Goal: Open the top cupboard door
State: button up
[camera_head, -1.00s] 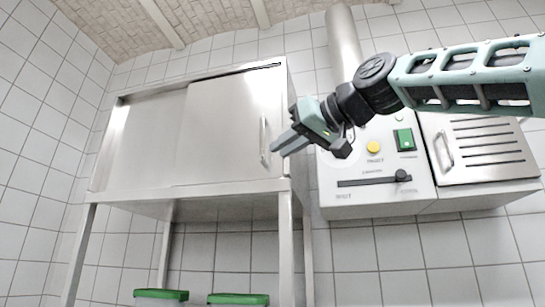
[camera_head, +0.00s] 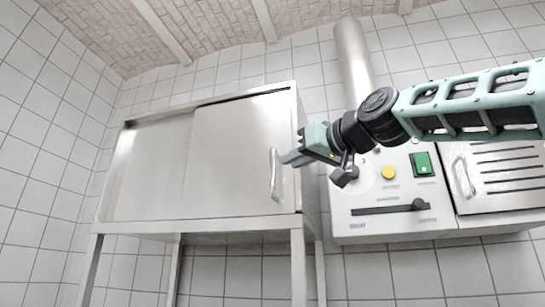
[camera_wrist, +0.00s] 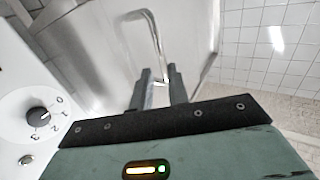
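The cupboard (camera_head: 130,180) is a steel cabinet on legs with two flat front doors. The right door (camera_head: 225,160) has an upright bar handle (camera_head: 274,178) near its right edge, and the door appears shut. My gripper (camera_head: 288,158) comes in from the right, with its fingertips beside the upper part of the handle. In the wrist view, my gripper (camera_wrist: 160,88) has its two dark fingers apart, with a gap between them. The handle (camera_wrist: 157,40) runs down towards this gap; its end shows between or just beyond the fingertips. I cannot tell whether they touch.
A white machine (camera_head: 375,205) with a yellow button, a green switch and a slider is fixed to the wall right of the cupboard, close under my arm. A steel pipe (camera_head: 352,60) rises above it. Tiled wall (camera_head: 45,150) lies to the left.

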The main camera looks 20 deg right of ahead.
aim_at(274, 169)
jog(key=p+x, duration=0.2)
jog(key=x, duration=0.6)
jog(key=shift+w+a, duration=0.1)
jog(key=shift+w, duration=0.05)
grip_shut()
